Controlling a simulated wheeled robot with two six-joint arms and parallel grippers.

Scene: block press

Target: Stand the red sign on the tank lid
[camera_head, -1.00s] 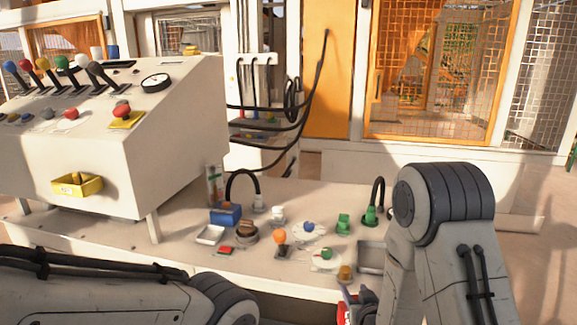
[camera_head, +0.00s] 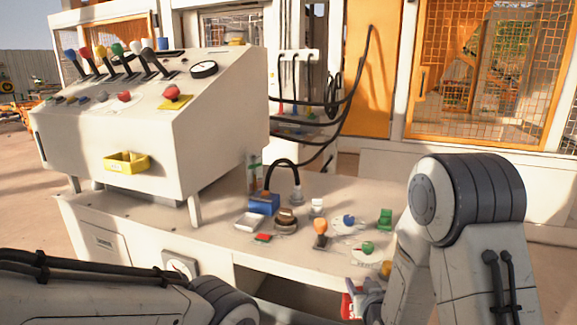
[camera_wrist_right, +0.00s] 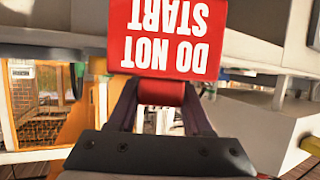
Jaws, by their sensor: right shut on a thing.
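The red sign (camera_wrist_right: 170,40) with white "DO NOT START" lettering fills the top middle of the right wrist view, its words upside down there. My right gripper (camera_wrist_right: 160,95) is shut on the red base under the sign. In the head view, the sign's red edge (camera_head: 347,304) shows at the bottom, in my right gripper (camera_head: 362,298) in front of the bench's front edge. My left arm crosses the lower left of the head view; its gripper is out of sight. I cannot tell which thing is the tank lid.
The white bench (camera_head: 330,262) carries a blue box (camera_head: 264,204), a white tray (camera_head: 249,221), an orange knob (camera_head: 320,227) and several small fittings. A sloped console (camera_head: 130,130) with coloured levers stands at left. Black hoses hang behind the bench. Orange mesh gates stand behind.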

